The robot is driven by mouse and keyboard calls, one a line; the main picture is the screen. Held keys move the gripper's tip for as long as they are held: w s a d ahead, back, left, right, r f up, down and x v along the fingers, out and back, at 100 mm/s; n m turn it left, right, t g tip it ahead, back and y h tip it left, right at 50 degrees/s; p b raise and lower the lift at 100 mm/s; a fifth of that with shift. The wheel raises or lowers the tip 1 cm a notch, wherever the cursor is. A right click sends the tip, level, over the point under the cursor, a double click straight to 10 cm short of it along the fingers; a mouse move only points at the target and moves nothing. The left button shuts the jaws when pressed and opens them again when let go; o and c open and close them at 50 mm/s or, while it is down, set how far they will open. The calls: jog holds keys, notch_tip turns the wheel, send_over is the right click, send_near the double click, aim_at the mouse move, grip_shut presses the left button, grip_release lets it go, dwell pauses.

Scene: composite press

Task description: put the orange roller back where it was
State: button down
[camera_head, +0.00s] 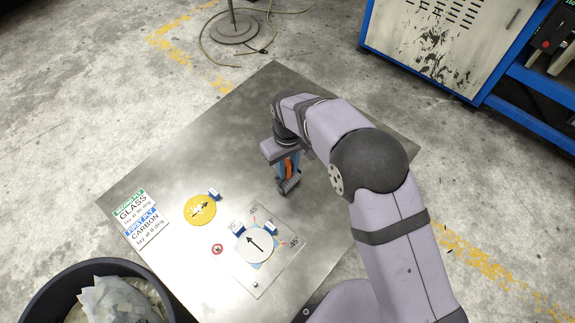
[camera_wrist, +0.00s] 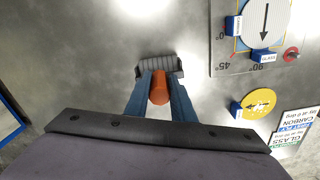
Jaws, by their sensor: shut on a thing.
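The orange roller has an orange handle (camera_head: 289,166) and a grey ribbed head (camera_head: 291,184). My gripper (camera_head: 285,174) is shut on the handle, over the bare metal right of the table's middle. In the wrist view, the blue fingers of my gripper (camera_wrist: 160,98) stand on both sides of the orange handle (camera_wrist: 159,86). The ribbed head (camera_wrist: 160,66) lies crosswise beyond the fingertips. Whether the head touches the table (camera_head: 240,120) is not clear. No stand or marked spot for the roller shows.
A plate with angle marks (camera_head: 277,282) bears a white disc with an arrow (camera_head: 254,244). A yellow disc (camera_head: 200,210), small blue-and-white blocks and printed cards (camera_head: 135,207) lie to the left. A black bin (camera_head: 42,290) stands at the lower left. The table's far part is clear.

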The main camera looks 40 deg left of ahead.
jog(key=shift+f, duration=0.15)
jog(key=shift+f, duration=0.1)
jog(key=c, duration=1.5)
grip_release()
notch_tip(320, 180, up, 12)
jog(key=shift+r+b, duration=0.2)
jog(key=shift+b, duration=1.05)
